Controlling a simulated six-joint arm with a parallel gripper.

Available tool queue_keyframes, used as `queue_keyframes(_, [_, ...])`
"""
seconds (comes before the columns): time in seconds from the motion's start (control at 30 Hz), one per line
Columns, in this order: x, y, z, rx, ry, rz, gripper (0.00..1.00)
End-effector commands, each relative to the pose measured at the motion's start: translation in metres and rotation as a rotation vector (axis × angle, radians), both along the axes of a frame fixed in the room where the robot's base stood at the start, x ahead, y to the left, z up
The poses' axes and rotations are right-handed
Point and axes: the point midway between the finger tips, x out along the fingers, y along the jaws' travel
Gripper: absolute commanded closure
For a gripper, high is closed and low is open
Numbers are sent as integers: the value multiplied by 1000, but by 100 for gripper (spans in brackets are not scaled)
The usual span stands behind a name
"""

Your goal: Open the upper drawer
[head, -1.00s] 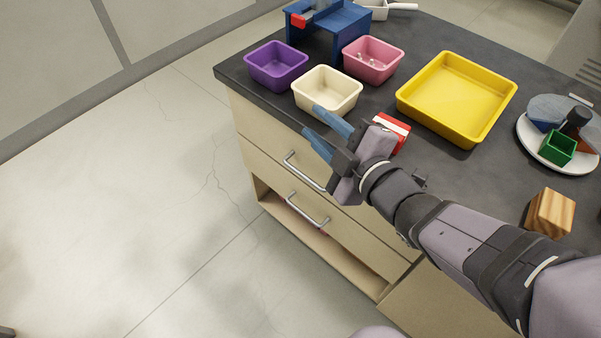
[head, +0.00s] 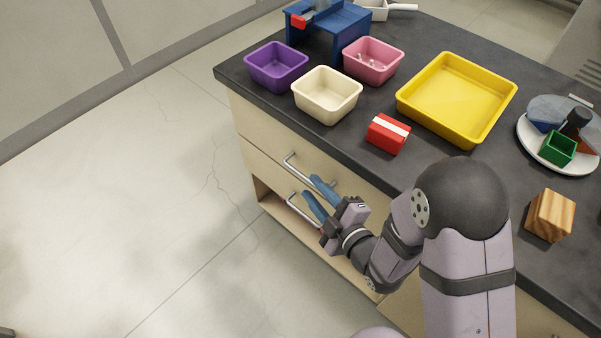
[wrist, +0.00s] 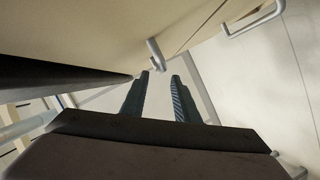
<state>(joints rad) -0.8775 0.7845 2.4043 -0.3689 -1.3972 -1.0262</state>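The upper drawer (head: 262,141) is a pale wood front below the dark worktop, and it looks shut. Its metal bar handle (head: 290,163) runs along the front; its right part is partly hidden behind my gripper. My gripper (head: 310,186) has two blue fingers spread apart with nothing between them, in front of the drawers between the upper and lower handles. In the wrist view my gripper (wrist: 160,75) is also open, its fingertips close to the end of a metal handle (wrist: 155,55). I cannot tell whether they touch.
On the worktop are a red-and-white block (head: 388,134), cream (head: 327,96), purple (head: 276,66) and pink bins (head: 373,61), and a yellow tray (head: 458,98).

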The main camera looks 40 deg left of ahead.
Motion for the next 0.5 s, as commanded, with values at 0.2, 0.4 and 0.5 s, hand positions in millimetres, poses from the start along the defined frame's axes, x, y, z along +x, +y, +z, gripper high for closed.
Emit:
queue_keyframes(0.2, [2,5,-1,2,-1,1,72])
queue_keyframes(0.4, [7,24,-5,1,-1,3,72])
queue_keyframes(0.5, [11,37,-8,2,-1,2,72])
